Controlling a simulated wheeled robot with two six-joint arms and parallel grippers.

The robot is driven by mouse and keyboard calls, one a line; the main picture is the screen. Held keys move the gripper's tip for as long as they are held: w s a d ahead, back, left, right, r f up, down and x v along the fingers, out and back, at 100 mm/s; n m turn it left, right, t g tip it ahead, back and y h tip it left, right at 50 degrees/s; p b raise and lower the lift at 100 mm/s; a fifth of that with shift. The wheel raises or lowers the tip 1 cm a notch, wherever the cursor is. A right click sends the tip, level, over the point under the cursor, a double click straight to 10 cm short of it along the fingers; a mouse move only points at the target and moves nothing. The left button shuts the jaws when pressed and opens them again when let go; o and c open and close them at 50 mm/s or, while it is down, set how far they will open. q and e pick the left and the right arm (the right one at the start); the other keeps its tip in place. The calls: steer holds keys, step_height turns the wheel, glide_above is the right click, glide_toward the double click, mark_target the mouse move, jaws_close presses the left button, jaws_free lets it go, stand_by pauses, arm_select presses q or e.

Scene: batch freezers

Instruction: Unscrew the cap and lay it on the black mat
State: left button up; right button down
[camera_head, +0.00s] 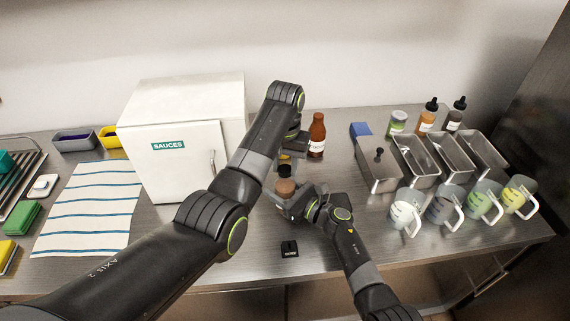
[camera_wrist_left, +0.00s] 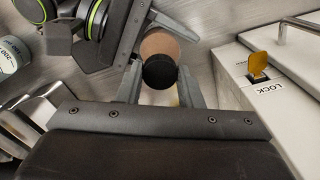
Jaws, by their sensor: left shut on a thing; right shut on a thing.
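A bottle with brown contents (camera_head: 286,187) and a black cap (camera_head: 284,171) is in front of the white cabinet. My right gripper (camera_head: 292,204) is shut on the bottle's body from the right. My left gripper (camera_head: 286,160) is above it. In the left wrist view, the left fingers (camera_wrist_left: 160,88) are on both sides of the black cap (camera_wrist_left: 160,72), with the brown bottle (camera_wrist_left: 161,43) just beyond it. I cannot tell whether the cap's thread is loose. A small black mat (camera_head: 289,250) with a white label lies near the table's front edge.
A white cabinet marked SAUCES (camera_head: 170,165) stands left. A red-brown sauce bottle (camera_head: 317,135) stands behind. Metal bins (camera_head: 378,172) and several jugs (camera_head: 404,213) are right. A striped cloth (camera_head: 88,210) lies left. The table around the mat is clear.

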mark_target(285, 168)
arm_select(q)
steer(key=n, duration=0.8)
steer(key=shift+r, duration=0.15)
steer(key=shift+r, duration=1)
steer(key=shift+r, duration=2)
arm_select(e)
steer(key=shift+c, duration=2.4)
jaws_free()
